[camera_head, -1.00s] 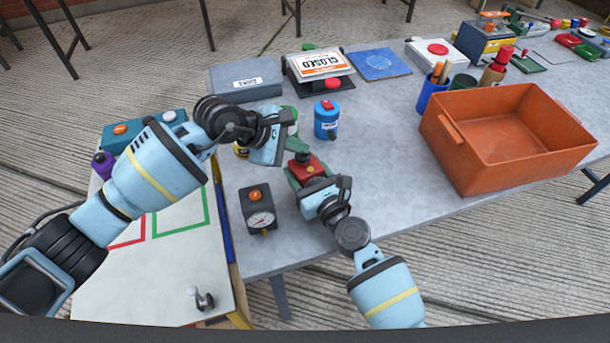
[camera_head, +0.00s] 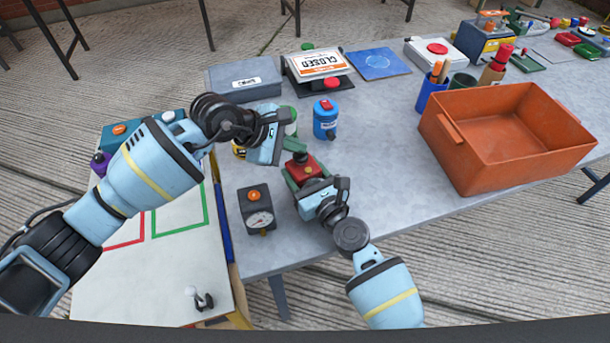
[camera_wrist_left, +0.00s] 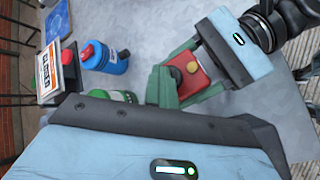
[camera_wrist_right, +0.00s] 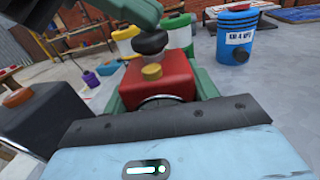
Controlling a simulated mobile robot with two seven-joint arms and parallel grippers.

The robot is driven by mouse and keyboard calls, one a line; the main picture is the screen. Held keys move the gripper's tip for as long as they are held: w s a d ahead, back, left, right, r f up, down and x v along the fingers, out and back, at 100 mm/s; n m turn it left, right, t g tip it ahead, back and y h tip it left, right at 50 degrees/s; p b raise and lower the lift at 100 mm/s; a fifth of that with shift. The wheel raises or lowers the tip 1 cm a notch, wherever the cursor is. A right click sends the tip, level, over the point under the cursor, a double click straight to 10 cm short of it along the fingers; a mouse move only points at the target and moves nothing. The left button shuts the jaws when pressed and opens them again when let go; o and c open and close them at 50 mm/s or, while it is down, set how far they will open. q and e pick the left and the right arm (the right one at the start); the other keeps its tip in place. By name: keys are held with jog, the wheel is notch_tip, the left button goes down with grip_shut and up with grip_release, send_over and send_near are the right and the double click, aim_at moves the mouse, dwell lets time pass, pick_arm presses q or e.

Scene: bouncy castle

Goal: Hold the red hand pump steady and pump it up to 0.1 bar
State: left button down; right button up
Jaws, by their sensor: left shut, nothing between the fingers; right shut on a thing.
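The red hand pump (camera_head: 306,170) stands on the grey table, with a black knob and a brass-coloured cap on top. It also shows in the right wrist view (camera_wrist_right: 165,80) and the left wrist view (camera_wrist_left: 190,78). My right gripper (camera_head: 302,178) is shut on the pump body, a green finger on each side. My left gripper (camera_head: 294,145) is shut and empty, its green fingers just behind and above the black knob. I cannot tell whether they touch it. A black box with a dial gauge (camera_head: 259,220) and an orange button stands to the left; its reading is too small to tell.
A blue can (camera_head: 326,120) with a red top stands behind the pump; a green-topped container (camera_head: 291,116) is partly hidden by my left gripper. An orange crate (camera_head: 480,150) fills the right. A closed sign (camera_head: 320,63) stands at the back. The table between pump and crate is clear.

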aim_at(296, 156)
pick_arm(q)
jog(key=shift+s+a+r, duration=0.1)
jog(key=shift+r, duration=0.6)
jog(key=shift+s+a+r, duration=0.1)
jog(key=shift+r, duration=0.55)
pick_arm(e)
jog(key=shift+w+d, duration=0.15)
jog(key=shift+w, duration=0.05)
pick_arm(q)
jog(key=shift+d+r, duration=0.1)
jog(key=shift+r, duration=0.45)
pick_arm(e)
jog(key=o, duration=1.4)
jog(key=shift+s, duration=0.1)
jog(key=v, duration=1.2)
pick_arm(q)
jog(key=shift+d, duration=0.1)
